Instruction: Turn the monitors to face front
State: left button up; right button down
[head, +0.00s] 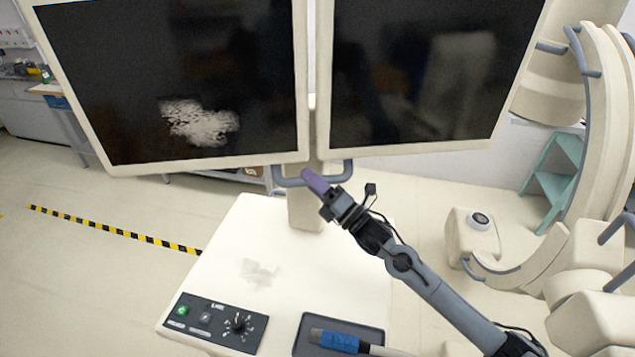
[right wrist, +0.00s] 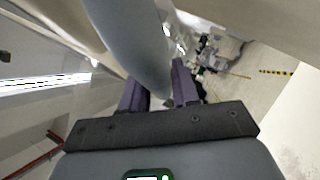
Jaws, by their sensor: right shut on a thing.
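The left monitor (head: 180,85) and the right monitor (head: 420,70) have dark screens in cream frames and sit side by side on a cream post (head: 305,208). Both screens show in the head view, each angled a little; their top edges are cut off. A grey-blue handle (head: 283,182) runs below them across the post. My right gripper (head: 308,175) reaches it from the lower right, its purple fingers shut on the handle. In the right wrist view the handle (right wrist: 135,45) passes between the fingers. My left gripper is not in view.
The cream cart top (head: 235,240) below carries a black control panel (head: 215,322) and a dark tray (head: 312,335) with a blue-gripped probe (head: 335,340). A C-shaped machine (head: 595,130) and green steps (head: 555,175) stand at right. Floor at left is open, with striped tape (head: 115,229).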

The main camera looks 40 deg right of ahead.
aim_at(287, 180)
jog(key=w+a+m+h, duration=0.1)
jog(key=h, duration=0.1)
jog(key=w+a+m+h, duration=0.1)
jog(key=a+h, duration=0.1)
jog(key=w+a+m+h+b, duration=0.1)
jog(key=h, duration=0.1)
jog(key=shift+w+a+t, duration=0.3)
jog(key=shift+w, duration=0.1)
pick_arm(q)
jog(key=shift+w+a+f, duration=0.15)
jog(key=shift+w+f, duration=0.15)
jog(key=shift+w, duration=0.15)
pick_arm(e)
jog(key=shift+w+r+h, duration=0.1)
jog(key=shift+w+h, duration=0.15)
jog(key=shift+h, duration=0.05)
jog(key=c, duration=1.1)
grip_release()
jog(key=shift+s, duration=0.1)
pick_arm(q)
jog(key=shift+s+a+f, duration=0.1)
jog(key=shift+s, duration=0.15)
pick_arm(e)
jog(key=shift+o, duration=0.8)
jog(key=shift+s+d, duration=0.1)
jog(key=shift+s, duration=0.05)
